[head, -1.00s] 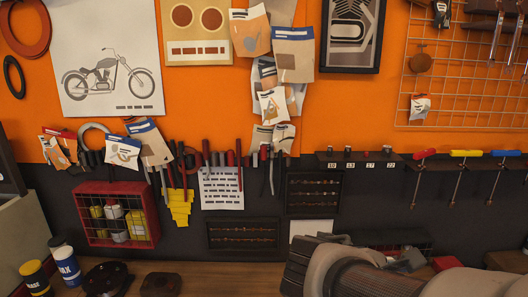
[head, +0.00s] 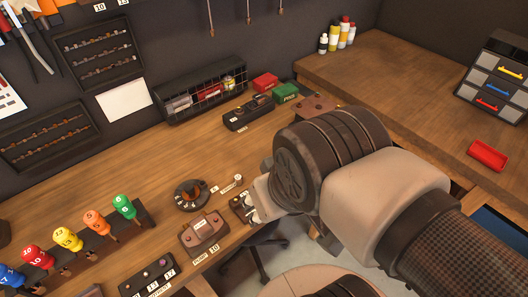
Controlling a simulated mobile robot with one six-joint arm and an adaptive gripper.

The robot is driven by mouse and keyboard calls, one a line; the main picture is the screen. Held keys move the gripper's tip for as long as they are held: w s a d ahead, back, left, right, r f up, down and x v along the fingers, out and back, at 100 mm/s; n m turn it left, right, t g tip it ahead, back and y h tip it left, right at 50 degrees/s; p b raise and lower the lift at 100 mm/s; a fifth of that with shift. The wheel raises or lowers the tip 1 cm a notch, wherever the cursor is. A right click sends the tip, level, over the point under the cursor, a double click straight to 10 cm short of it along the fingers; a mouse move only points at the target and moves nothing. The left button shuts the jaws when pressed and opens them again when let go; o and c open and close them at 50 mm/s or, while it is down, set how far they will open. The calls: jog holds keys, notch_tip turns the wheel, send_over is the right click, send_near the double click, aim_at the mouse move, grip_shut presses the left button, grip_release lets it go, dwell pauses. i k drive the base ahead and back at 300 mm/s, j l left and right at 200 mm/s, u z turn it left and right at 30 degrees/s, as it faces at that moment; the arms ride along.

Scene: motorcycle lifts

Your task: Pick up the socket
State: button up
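A dark holder (head: 155,277) with number labels and small round pieces sits at the front edge of the workbench, at the lower left of the head view. These pieces may be sockets, but they are too small to be sure. My gripper (head: 251,208) is over the front edge of the bench, beside a small dark labelled block (head: 240,205). My own wrist hides most of my gripper, so I cannot see whether its fingers are open or shut, or whether they hold anything.
Numbered coloured handles (head: 96,222) stand in a rack at left. A round dark dish (head: 189,194) and a brown block (head: 203,231) lie near my gripper. A wire basket (head: 203,92) and red and green boxes (head: 285,92) stand behind. The middle of the bench is clear.

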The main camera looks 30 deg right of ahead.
aim_at(238, 178)
jog(key=i+l+u, duration=0.15)
jog(key=l+u, duration=0.2)
jog(key=i+l+u, duration=0.1)
jog(key=l+u, duration=0.25)
jog(key=l, duration=0.2)
jog(key=l+u, duration=0.3)
jog(key=l, duration=0.15)
